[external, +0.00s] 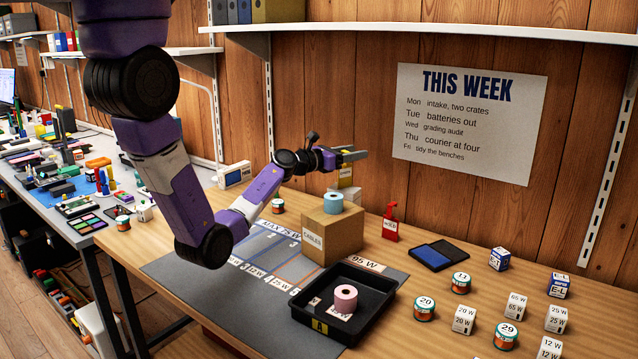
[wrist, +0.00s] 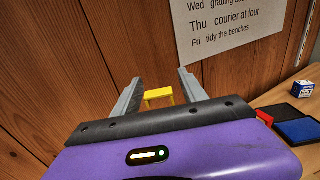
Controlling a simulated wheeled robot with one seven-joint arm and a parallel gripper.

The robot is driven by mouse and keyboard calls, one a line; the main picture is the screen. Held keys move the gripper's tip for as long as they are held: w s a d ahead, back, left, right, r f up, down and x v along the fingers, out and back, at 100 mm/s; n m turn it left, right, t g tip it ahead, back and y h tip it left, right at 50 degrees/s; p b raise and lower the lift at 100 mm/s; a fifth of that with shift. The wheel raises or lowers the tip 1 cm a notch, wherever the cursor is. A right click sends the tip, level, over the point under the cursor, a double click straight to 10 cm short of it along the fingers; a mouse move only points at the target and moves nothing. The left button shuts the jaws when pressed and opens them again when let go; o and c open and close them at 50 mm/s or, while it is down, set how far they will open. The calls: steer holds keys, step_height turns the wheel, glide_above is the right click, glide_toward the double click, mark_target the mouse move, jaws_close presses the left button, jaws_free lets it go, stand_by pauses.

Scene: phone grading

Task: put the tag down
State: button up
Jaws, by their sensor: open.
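My gripper (external: 356,155) is raised above the back of the bench near the wood wall, with its jaws apart. In the wrist view my gripper (wrist: 156,84) shows two grey fingers spread wide. A yellow piece (wrist: 159,94) shows between them; I cannot tell whether it is a tag or part of something beyond, and no finger clearly touches it. Small white tags (external: 314,301) lie in the black tray (external: 374,310) beside a pink roll (external: 345,298). A "95 W" label (external: 366,264) lies behind the tray, and a "MAX 25 W" label (external: 279,227) lies on the grey mat.
A cardboard "CABLES" box (external: 335,232) with a blue roll (external: 333,202) on top stands below my gripper.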

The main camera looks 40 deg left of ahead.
steer(key=v, duration=1.1)
steer(key=shift+s, duration=0.35)
steer(key=shift+a+f, duration=0.1)
steer(key=shift+f, duration=0.05)
steer(key=s+f+m+y, duration=0.2)
steer(key=s+f+m, duration=0.2)
steer(key=s, duration=0.3)
steer(key=s+f+m+g+y, duration=0.1)
steer(key=s+f+m+y, duration=0.1)
steer(key=s+f+m, duration=0.2)
steer(key=s+f+m+g+y, duration=0.1)
steer(key=s+f+m, duration=0.3)
steer(key=s, duration=0.5)
steer(key=shift+s+f+y, duration=0.2)
steer(key=shift+f+y, duration=0.15)
steer(key=shift+f, duration=0.1)
steer(key=shift+s+f+y, duration=0.2)
steer(key=shift+f+y, duration=0.15)
steer(key=shift+f, duration=0.1)
steer(key=s+d+r+m, duration=0.1)
steer(key=s+r+m, duration=0.3)
steer(key=s+m, duration=0.5)
steer(key=s+d+r+m, duration=0.1)
steer(key=s+r+m, duration=0.3)
steer(key=s+m, duration=0.6)
steer(key=shift+s+d+r+y, duration=0.2)
steer(key=shift+r+y, duration=0.1)
steer(key=shift+r, duration=0.05)
stand_by(1.3)
